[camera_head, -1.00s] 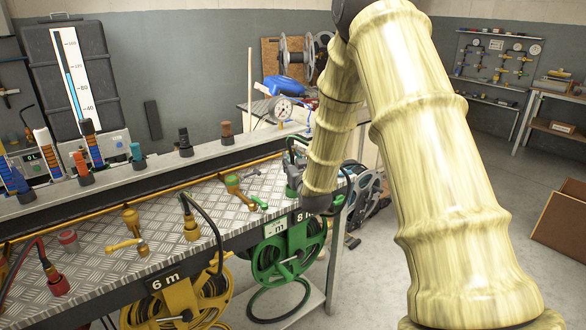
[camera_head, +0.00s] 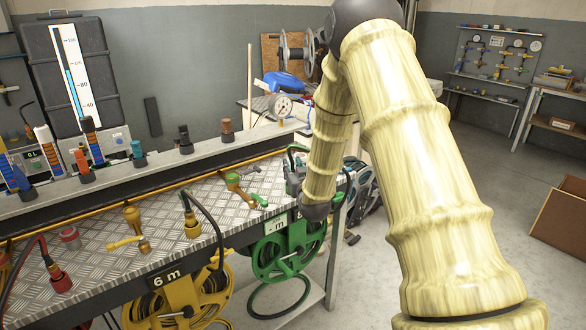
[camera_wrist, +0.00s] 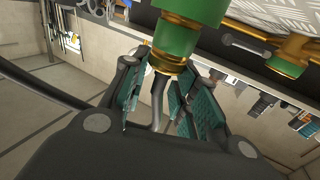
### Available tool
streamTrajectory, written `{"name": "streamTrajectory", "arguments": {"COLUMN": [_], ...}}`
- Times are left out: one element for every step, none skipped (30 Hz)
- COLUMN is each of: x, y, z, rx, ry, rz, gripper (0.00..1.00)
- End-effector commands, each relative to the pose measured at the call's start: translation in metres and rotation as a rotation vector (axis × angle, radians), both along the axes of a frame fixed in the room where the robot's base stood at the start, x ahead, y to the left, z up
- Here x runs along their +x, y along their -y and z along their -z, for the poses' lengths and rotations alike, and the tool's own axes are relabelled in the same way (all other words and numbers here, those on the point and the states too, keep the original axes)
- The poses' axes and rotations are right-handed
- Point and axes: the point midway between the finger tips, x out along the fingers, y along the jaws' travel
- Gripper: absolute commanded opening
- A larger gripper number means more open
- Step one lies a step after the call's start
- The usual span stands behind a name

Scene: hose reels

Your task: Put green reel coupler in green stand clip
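The green reel coupler (camera_wrist: 188,38), a green body with a brass collar, fills the top of the wrist view. A dark hose (camera_wrist: 158,98) runs down from it between the teal-padded fingers of my gripper (camera_wrist: 158,92). The fingers stand on either side of the hose with visible gaps, below the collar. In the head view, my gripper (camera_head: 293,180) is at the right end of the bench, mostly hidden by my arm. A green-and-brass fitting (camera_head: 233,181) with a side handle stands left of it. I cannot make out the green stand clip for certain.
The green hose reel (camera_head: 285,250) hangs at the bench's right end, beside the yellow reel (camera_head: 178,303). A yellow coupler (camera_head: 191,222) with a looping black hose and a yellow fitting (camera_head: 132,220) stand on the metal bench top (camera_head: 95,245). A ledge with several coloured plugs runs behind.

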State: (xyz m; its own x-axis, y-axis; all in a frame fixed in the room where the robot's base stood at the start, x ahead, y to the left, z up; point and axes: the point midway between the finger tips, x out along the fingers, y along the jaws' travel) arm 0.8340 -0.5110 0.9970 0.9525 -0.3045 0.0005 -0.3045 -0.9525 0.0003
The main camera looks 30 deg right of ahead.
Motion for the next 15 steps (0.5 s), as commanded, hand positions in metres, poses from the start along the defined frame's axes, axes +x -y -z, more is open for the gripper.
{"name": "streamTrajectory", "arguments": {"x": [0.0000,0.0000,-0.0001,-0.0001,-0.0001,-0.0001,-0.0001,-0.0001,-0.0001,-0.0001,-0.0001,-0.0001,0.0000,0.0000,0.0000], "y": [0.0000,0.0000,0.0000,0.0000,-0.0001,-0.0001,-0.0001,-0.0001,-0.0001,-0.0001,-0.0001,-0.0001,-0.0001,-0.0001,-0.0001], "z": [-0.0001,-0.0001,-0.0001,-0.0001,-0.0001,-0.0001,-0.0001,-0.0001,-0.0001,-0.0002,-0.0003,-0.0008,-0.0017,-0.0029,-0.0052], "rx": [0.000,0.000,0.000,0.000,0.000,0.000,0.000,0.000,0.000,0.000,0.000,0.000,0.000,0.000,0.000], "ry": [-0.001,-0.001,-0.001,-0.001,-0.001,-0.001,-0.001,-0.001,-0.001,-0.001,-0.001,-0.001,-0.001,-0.001,0.000], "rz": [0.000,0.000,0.000,0.000,0.000,0.000,0.000,0.000,0.000,0.000,0.000,0.000,0.000,0.000,0.000], "gripper": [0.39,0.44,0.50,0.50,0.50,0.50,0.50,0.50,0.50,0.50,0.50,0.50,0.50,0.50,0.50]}}
